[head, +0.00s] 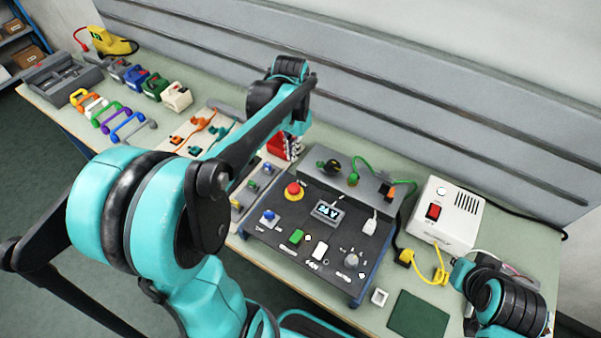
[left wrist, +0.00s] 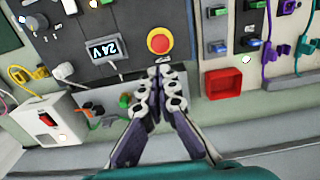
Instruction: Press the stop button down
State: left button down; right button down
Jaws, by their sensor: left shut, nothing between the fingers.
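The stop button (head: 293,191) is a red mushroom head on a yellow ring, on the dark control panel (head: 270,217) left of the 24 V display. It also shows in the left wrist view (left wrist: 159,41), at the top centre. My left gripper (left wrist: 160,70) is shut and empty. Its fingertips point at the button and lie just below it in the wrist picture; I cannot tell the exact gap. In the head view my left gripper (head: 292,148) is partly hidden by its arm, behind the button. Part of my right arm shows at the lower right; its gripper is not visible.
The 24 V display (head: 327,211), a green button (head: 297,237) and a knob (head: 351,260) share the panel. A red bin (left wrist: 223,82) is close to the fingers. A white box with a red switch (head: 433,211) stands to the right. Cables run behind the panel.

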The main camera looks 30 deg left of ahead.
aim_at(294, 189)
dwell(0.3)
pick_arm(q)
jog(key=shift+f, duration=0.1)
notch_tip(294, 189, down, 14)
jog(key=b, duration=0.4)
jog(key=shift+f+b, duration=0.8)
jog(key=shift+f, duration=0.1)
jog(key=shift+s+d+r, duration=0.1)
jog(key=shift+s+d, duration=0.15)
jog(key=shift+s, duration=0.1)
